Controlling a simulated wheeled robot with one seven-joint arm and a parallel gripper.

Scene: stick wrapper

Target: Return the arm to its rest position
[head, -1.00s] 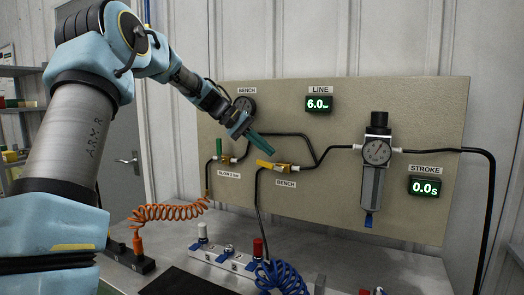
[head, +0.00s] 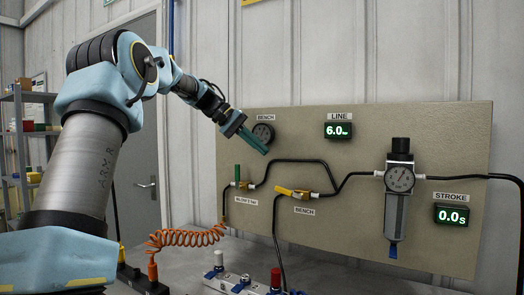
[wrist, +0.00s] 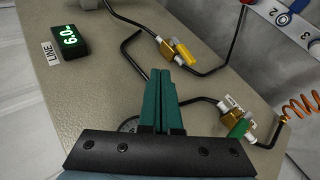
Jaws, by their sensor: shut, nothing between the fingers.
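My gripper (head: 254,139) is at the end of my raised arm, in front of the upper left of the beige panel (head: 330,240). Its green fingers are together with nothing between them; they also show in the wrist view (wrist: 162,85). The fingertips are close to the BENCH gauge (head: 264,132) in the head view, and whether they touch the panel cannot be told. In the wrist view the gripper hides most of a gauge behind it. Below it are a green-handled valve (head: 238,175) and a yellow-handled valve (head: 292,192).
The regulator (head: 399,180), the LINE display (head: 338,130) reading 6.0 and the STROKE display (head: 454,215) reading 0.0 are on the panel. Black hoses run across it. An orange coiled hose (head: 185,238) hangs at lower left. A shelf (head: 20,140) and door (head: 138,130) stand behind.

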